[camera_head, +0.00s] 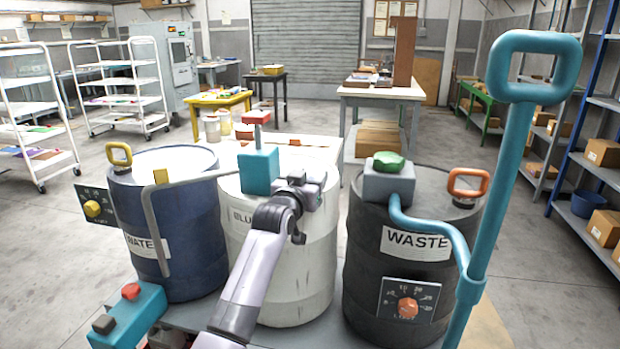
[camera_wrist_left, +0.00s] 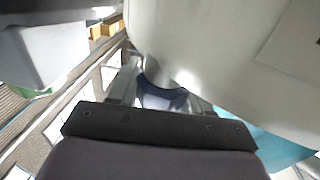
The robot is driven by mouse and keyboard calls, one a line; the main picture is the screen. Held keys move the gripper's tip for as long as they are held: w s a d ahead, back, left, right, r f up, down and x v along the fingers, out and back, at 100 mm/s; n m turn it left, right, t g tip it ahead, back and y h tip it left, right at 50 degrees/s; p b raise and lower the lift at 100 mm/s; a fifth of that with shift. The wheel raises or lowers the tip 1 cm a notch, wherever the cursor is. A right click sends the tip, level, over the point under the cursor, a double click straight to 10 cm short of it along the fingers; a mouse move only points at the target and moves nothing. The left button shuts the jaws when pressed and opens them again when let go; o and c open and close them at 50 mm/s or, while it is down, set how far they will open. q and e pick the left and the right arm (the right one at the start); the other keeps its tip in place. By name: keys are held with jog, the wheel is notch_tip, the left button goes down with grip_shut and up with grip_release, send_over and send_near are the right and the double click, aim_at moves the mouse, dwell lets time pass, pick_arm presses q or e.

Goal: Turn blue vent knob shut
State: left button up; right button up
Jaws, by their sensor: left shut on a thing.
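My left gripper (camera_head: 312,187) is at the upper right side of the white drum (camera_head: 300,265), in the middle of the head view. In the left wrist view its fingers (camera_wrist_left: 160,95) are closed around a dark blue rounded part (camera_wrist_left: 163,98), apparently the blue vent knob, beside the pale drum wall. The gripper hides most of this part, and its turn angle cannot be read. In the head view I cannot make out the knob behind the gripper. My right gripper is not in view.
A teal block (camera_head: 258,170) stands on the white drum. A blue drum (camera_head: 190,240) with a bent grey pipe is at left. A black waste drum (camera_head: 385,255) with a teal pipe and a red dial knob (camera_head: 408,307) is at right. A tall teal handle (camera_head: 515,135) rises at right.

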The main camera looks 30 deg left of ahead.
pick_arm(q)
jog(key=shift+r+m+h, duration=0.15)
jog(key=shift+m+h, duration=0.45)
jog(key=shift+h, duration=0.2)
jog(key=shift+d+h+p, duration=0.1)
jog(key=shift+h+p, duration=0.2)
jog(key=o, duration=1)
jog(key=shift+c, duration=0.2)
jog(key=s, duration=0.7)
